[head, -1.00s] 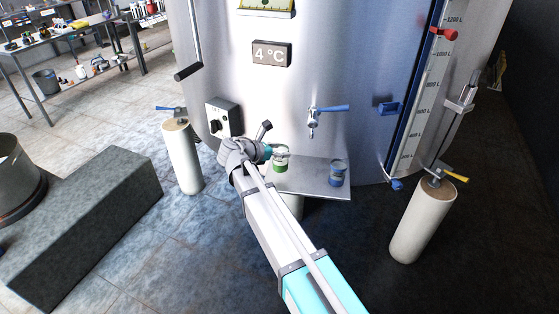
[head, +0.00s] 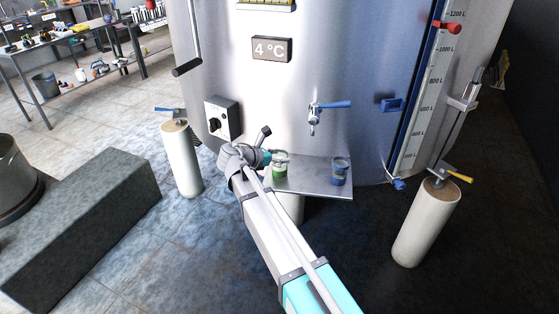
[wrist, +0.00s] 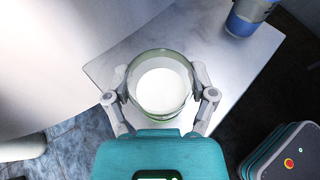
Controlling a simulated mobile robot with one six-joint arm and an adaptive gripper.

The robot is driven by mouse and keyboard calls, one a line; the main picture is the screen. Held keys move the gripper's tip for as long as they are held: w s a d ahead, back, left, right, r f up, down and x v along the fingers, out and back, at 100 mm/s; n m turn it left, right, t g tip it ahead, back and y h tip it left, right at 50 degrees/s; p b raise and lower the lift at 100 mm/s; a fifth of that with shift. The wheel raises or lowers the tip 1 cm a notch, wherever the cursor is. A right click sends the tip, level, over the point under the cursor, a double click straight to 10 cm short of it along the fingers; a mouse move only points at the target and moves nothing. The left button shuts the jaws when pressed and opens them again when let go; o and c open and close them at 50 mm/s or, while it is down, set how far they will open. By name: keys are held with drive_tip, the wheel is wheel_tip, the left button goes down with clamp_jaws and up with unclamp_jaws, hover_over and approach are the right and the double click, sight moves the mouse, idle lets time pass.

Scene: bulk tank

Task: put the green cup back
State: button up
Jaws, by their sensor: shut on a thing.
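The green cup (head: 280,165) is at the left part of the small metal shelf (head: 312,181) on the front of the tank. In the wrist view the green cup (wrist: 160,84) is seen from above, with white contents inside a clear rim. My gripper (wrist: 160,98) is shut on it, one finger on each side. In the head view my gripper (head: 266,158) reaches the cup from the left. I cannot tell whether the cup's bottom touches the shelf. A blue cup (head: 339,172) stands at the right end of the shelf; it also shows in the wrist view (wrist: 247,17).
A tap with a blue handle (head: 316,116) sticks out of the tank above the shelf. A black-lever fitting (head: 265,132) is close above my gripper. A control box (head: 222,118) is to the left. Cream tank legs (head: 181,160) flank the shelf.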

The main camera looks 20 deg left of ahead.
drive_tip(key=shift+f, duration=0.2)
idle(0.3)
drive_tip(key=o, duration=1.2)
drive_tip(key=shift+r, duration=0.2)
drive_tip(key=shift+s+a+r+p, duration=0.25)
drive_tip(key=shift+s+a+p, duration=0.05)
drive_tip(key=shift+s+p, duration=0.1)
drive_tip(key=p+v, duration=0.4)
drive_tip(key=v, duration=0.7)
